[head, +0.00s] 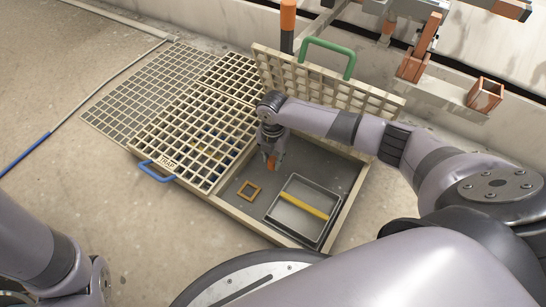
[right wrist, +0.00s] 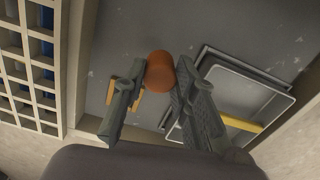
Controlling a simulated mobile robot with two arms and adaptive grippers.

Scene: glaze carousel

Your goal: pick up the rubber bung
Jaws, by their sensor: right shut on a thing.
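The rubber bung (right wrist: 160,71) is a small orange-brown plug between the fingertips of my right gripper (right wrist: 161,78). In the head view the bung (head: 272,163) shows at the lower end of my right gripper (head: 269,154), inside the open half of the floor pit. The fingers are shut on its sides. I cannot tell whether the bung touches the grey pit floor (head: 234,205) or hangs just above it. My left arm shows at the lower left of the head view, but its gripper is out of sight.
A tray (head: 271,218) with a yellow bar (head: 303,205) lies right of an orange square frame (head: 249,190) in the pit. A grate with a blue handle (head: 157,171) covers the left half. A raised grate with a green handle (head: 329,46) stands behind my right arm.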

